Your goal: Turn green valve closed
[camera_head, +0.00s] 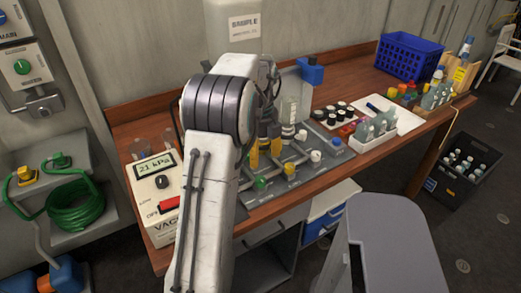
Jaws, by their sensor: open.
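A green valve knob (260,183) sits at the front left of a grey manifold plate (308,172) on the wooden bench. My gripper (264,150) points down over the manifold, behind and a little above the green knob in the picture. It is open and apart from the green knob. My white arm hides part of the gripper and the manifold's left side. Other knobs stand on the plate, including a yellow one (289,168) and white ones (315,156).
A vacuum gauge box (155,190) reading 21 kPa stands left of my arm. A bottle tray (374,143), dark-capped vials (340,114) and a blue crate (408,55) are to the right. A grey stool (385,235) stands before the bench. The wall panel has another green knob (22,66).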

